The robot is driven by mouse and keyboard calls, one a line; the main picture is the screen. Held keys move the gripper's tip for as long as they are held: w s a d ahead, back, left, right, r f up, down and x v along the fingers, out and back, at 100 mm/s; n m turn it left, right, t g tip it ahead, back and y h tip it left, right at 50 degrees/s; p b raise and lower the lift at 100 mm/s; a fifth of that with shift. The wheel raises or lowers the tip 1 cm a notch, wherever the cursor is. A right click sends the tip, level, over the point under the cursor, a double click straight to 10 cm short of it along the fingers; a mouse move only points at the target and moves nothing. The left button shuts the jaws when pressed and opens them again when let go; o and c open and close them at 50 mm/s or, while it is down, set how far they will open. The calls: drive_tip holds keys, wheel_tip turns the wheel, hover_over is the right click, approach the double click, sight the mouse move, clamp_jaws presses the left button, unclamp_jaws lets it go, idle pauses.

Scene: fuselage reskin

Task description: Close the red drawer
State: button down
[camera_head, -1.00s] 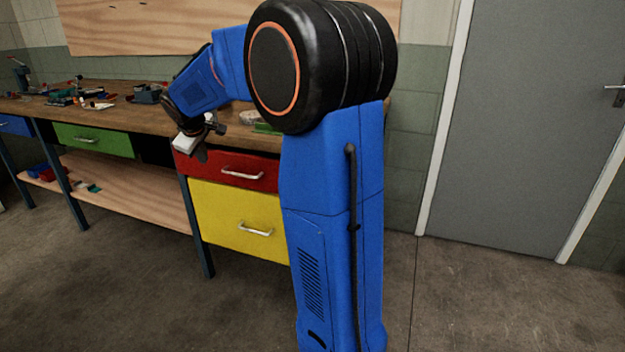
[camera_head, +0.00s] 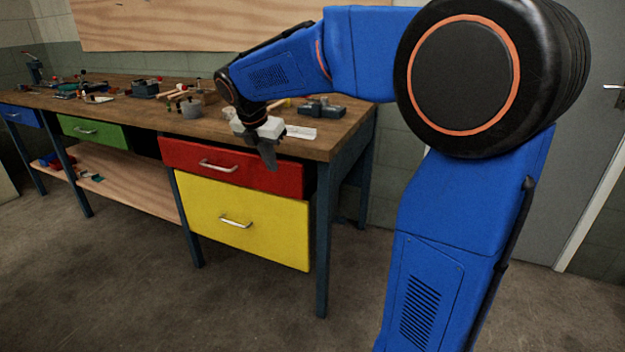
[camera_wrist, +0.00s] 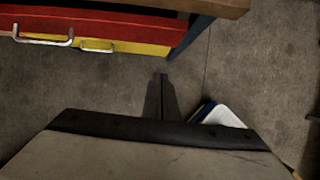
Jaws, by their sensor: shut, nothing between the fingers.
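The red drawer (camera_head: 240,172) is under the bench top at the near end, above the yellow drawer (camera_head: 248,222). Its silver handle (camera_head: 218,167) faces the room. My gripper (camera_head: 270,160) points down in front of the red drawer's right part in the head view. In the wrist view its fingers (camera_wrist: 161,80) are together and empty, over bare floor and apart from the drawer.
The wooden bench top (camera_head: 335,140) carries tools and small parts. A blue bench leg (camera_head: 322,245) stands right of the drawers. A green drawer (camera_head: 92,132) and a lower shelf (camera_head: 125,180) are further left. The floor in front is clear.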

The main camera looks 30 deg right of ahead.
sight(294, 171)
drive_tip(key=x, duration=0.3)
drive_tip(key=d+x, duration=0.1)
drive_tip(key=x, duration=0.3)
drive_tip(key=d+x, duration=0.1)
drive_tip(key=x, duration=0.3)
drive_tip(key=shift+w+r, duration=0.35)
drive_tip(key=shift+r, duration=0.05)
drive_tip(key=shift+w+d, duration=0.5)
drive_tip(key=shift+d, duration=0.1)
drive_tip(key=shift+w+d, duration=0.1)
drive_tip(key=w+d, duration=0.2)
drive_tip(key=d, duration=0.1)
drive_tip(key=shift+w+d, duration=0.2)
drive_tip(key=shift+r, duration=0.15)
drive_tip(key=shift+w, duration=0.1)
